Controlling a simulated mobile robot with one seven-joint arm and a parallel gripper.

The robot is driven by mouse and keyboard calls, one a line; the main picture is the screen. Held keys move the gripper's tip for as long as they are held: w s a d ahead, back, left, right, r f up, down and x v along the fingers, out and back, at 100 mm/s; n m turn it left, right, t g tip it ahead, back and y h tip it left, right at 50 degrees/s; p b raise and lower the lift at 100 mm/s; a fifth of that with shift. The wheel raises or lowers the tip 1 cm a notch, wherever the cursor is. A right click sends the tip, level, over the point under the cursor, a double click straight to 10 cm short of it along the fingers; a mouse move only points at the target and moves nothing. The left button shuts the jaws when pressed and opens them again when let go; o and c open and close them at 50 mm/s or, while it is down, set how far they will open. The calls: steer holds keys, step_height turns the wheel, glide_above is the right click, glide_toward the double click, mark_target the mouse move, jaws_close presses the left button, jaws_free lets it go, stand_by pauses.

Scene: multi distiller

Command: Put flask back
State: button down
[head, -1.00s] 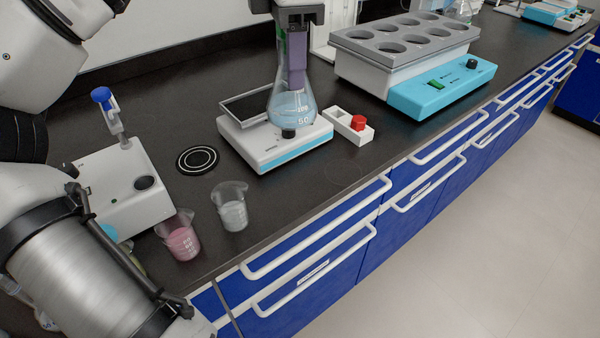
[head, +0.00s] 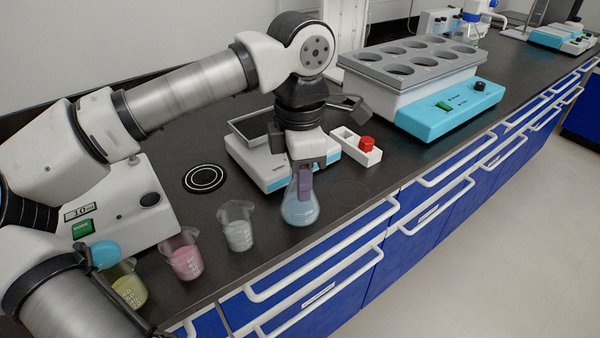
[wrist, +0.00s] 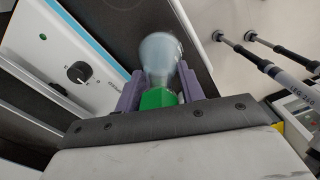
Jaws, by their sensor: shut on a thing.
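The flask (head: 300,208) is a clear conical vessel with pale blue liquid. My gripper (head: 304,186) is shut on its neck from above, its purple fingers on either side. In the head view the flask is upright near the counter's front edge, right of the clear beaker; I cannot tell whether its base touches the counter. In the wrist view the flask (wrist: 160,55) shows between the purple fingers, with a green part at its neck. A black ring mark (head: 205,178) on the counter is bare. My arm hides part of the white balance (head: 250,160) behind the flask.
Beakers of clear (head: 238,232), pink (head: 183,258) and yellow (head: 127,288) liquid stand along the front left. A white holder with a red cap (head: 366,144) sits to the right, before the large multi-hole heating unit (head: 440,110). Counter right of the flask is clear.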

steer(key=shift+f, duration=0.1)
steer(key=c, duration=0.9)
jaws_free()
steer(key=shift+o, duration=0.2)
step_height(320, 180, up, 12)
steer(key=shift+r+p, duration=0.2)
steer(key=shift+p, duration=0.1)
steer(key=shift+s+f, duration=0.1)
